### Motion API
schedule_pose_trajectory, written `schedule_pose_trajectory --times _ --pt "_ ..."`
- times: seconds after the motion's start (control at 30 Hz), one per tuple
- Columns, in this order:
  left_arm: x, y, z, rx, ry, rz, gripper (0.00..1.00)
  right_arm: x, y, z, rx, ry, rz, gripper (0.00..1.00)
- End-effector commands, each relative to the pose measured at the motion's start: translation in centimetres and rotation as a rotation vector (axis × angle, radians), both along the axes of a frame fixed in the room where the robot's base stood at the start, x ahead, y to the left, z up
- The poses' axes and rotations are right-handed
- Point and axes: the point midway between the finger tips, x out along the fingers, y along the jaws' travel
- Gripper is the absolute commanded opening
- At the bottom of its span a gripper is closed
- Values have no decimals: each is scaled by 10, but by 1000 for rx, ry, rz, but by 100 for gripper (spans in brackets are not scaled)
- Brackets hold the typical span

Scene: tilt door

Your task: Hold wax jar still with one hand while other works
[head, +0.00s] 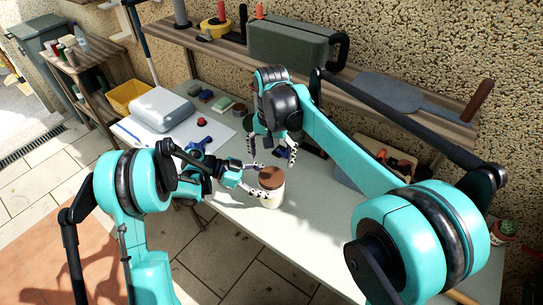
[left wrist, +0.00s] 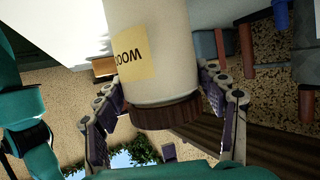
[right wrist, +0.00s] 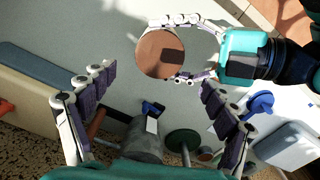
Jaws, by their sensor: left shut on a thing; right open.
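The wax jar (head: 271,199), cream with a brown lid (head: 271,176), stands upright on the pale workbench (head: 310,239). My left gripper (head: 259,180) is shut around the jar from the left. In the left wrist view the jar (left wrist: 172,70) sits between its fingers, and part of a yellow label (left wrist: 133,55) shows upside down. My right gripper (head: 272,152) is open and empty, above and behind the jar. In the right wrist view the round lid (right wrist: 152,48) lies beyond its spread fingers (right wrist: 155,88), and the left fingers curve around it.
A grey case (head: 160,108), a red ball (head: 201,122) and small blocks lie on the bench to the left. A shelf behind holds a green toolbox (head: 290,45).

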Motion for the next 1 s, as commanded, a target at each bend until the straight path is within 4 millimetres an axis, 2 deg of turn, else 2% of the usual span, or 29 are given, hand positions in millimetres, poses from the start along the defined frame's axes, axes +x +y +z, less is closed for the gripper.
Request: schedule_pose_trajectory --times 0.1,0.3,0.43,0.8,1.0 --pt "0 0 -1 2 0 0 0 0 0 0 0 0 -175 86" --pt "0 0 -1 2 0 0 0 0 0 -3 0 0 -314 86" --pt "0 0 -1 2 0 0 0 1 0 -16 0 0 -326 86" --pt "0 0 -1 2 0 -1 0 0 0 -70 0 0 -323 86" --pt "0 0 -1 2 0 -1 0 0 0 -80 0 0 -323 86"
